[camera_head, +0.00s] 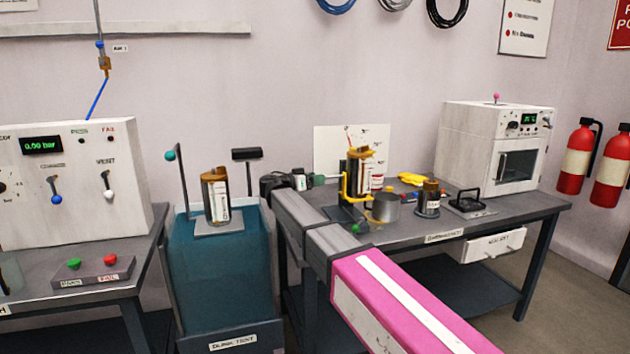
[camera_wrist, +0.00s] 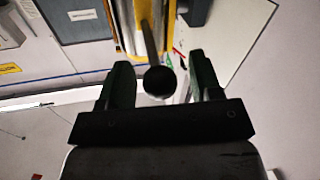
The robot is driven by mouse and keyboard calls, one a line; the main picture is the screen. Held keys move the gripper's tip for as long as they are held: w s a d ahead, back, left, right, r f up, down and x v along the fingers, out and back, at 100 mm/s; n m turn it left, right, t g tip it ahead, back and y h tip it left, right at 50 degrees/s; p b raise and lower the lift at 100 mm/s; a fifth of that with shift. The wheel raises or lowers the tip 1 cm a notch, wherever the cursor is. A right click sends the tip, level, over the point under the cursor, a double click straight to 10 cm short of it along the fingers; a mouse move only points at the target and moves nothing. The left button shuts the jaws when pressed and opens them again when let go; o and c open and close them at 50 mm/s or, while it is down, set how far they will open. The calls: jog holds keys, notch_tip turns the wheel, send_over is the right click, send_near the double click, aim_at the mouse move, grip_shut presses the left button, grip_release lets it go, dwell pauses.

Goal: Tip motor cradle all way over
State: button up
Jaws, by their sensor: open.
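The motor cradle (camera_head: 346,186) is a yellow frame on a dark stand on the right bench, holding a dark and white motor (camera_head: 361,180) that looks roughly upright. My gripper (camera_head: 316,180) is just left of the cradle, fingers pointing at it. In the wrist view my gripper (camera_wrist: 161,62) is open. A dark rod with a round black knob (camera_wrist: 159,80) lies between its fingers, with visible gaps on both sides. Yellow cradle parts (camera_wrist: 126,27) show behind it. In the head view I cannot make out this knob.
A white panel (camera_head: 328,140) stands behind. The dunk tank (camera_head: 220,285) with another motor (camera_head: 216,195) is left of my arm.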

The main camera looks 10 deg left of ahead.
grip_shut()
jog(key=shift+r, duration=0.1)
